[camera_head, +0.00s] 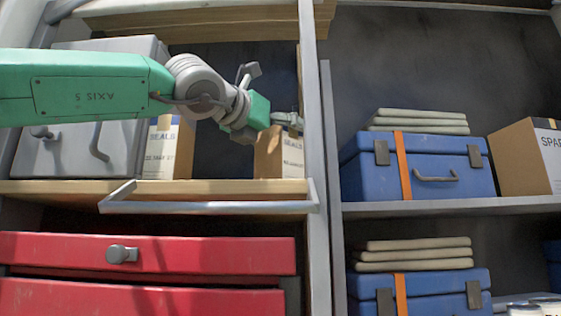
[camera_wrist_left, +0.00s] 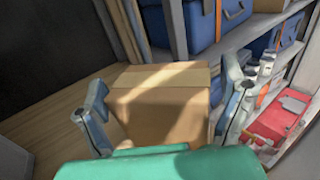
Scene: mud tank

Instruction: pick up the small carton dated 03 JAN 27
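A small brown carton (camera_head: 268,152) with a white SEALS label stands at the right end of the left bay's wooden shelf. My left gripper (camera_head: 287,121) is over its top. In the left wrist view a brown carton (camera_wrist_left: 165,105) sits between the two spread fingers of the gripper (camera_wrist_left: 165,88). Whether either finger touches it, I cannot tell. A second SEALS carton (camera_head: 163,152) stands further left on the same shelf, partly behind my arm. The date print on both cartons is too small to read surely. My right gripper is out of view.
A grey case (camera_head: 70,150) fills the shelf's left side. A metal rail (camera_head: 210,207) runs along its front edge, and a grey upright (camera_head: 316,150) stands right of the carton.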

